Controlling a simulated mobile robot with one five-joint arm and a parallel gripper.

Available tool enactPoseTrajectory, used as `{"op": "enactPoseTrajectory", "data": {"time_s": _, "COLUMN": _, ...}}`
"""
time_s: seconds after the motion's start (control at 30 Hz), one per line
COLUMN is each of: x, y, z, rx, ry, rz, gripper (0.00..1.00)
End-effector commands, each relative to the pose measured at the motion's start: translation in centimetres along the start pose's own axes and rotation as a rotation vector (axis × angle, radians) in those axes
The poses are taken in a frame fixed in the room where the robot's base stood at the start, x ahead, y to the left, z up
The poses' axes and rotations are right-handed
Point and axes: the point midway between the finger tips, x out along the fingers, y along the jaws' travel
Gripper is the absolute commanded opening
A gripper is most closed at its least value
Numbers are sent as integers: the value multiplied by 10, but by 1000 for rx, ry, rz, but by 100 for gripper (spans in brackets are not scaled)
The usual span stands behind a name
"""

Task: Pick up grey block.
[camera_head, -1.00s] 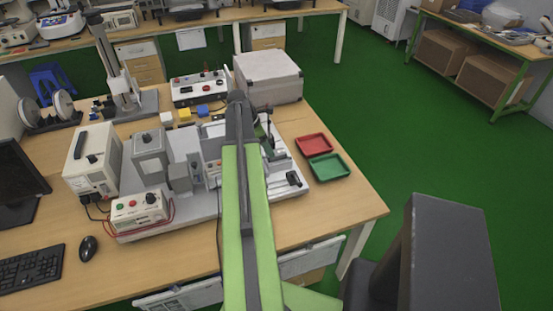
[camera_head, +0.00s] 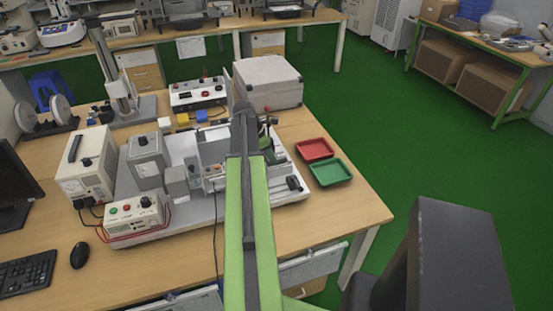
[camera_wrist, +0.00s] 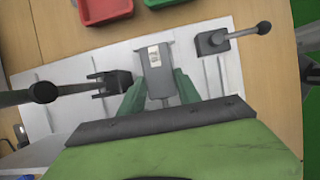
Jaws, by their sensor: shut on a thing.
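In the wrist view, a grey block (camera_wrist: 154,62) with a small white label stands between the green fingers of my gripper (camera_wrist: 159,82). The gripper is shut on it. The block is over the light grey plate, and I cannot tell whether it touches the plate.
A lever piece (camera_wrist: 212,42) is right of the block, and a dark clamp (camera_wrist: 112,82) is left. Red (camera_head: 314,149) and green (camera_head: 330,172) trays lie right of the fixture plate. A grey case (camera_head: 268,84) stands behind. Bare bench lies near the right front corner.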

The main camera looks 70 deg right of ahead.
Motion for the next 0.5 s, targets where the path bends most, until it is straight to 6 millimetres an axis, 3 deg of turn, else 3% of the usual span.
{"op": "enactPoseTrajectory", "data": {"time_s": 0.07, "x": 0, "y": 0, "z": 0, "rx": 0, "ry": 0, "rz": 0, "gripper": 0}}
{"op": "enactPoseTrajectory", "data": {"time_s": 0.33, "x": -1, "y": 0, "z": 0, "rx": 0, "ry": 0, "rz": 0, "gripper": 0}}
{"op": "enactPoseTrajectory", "data": {"time_s": 0.5, "x": -14, "y": 0, "z": 6, "rx": 0, "ry": 0, "rz": 0, "gripper": 0}}
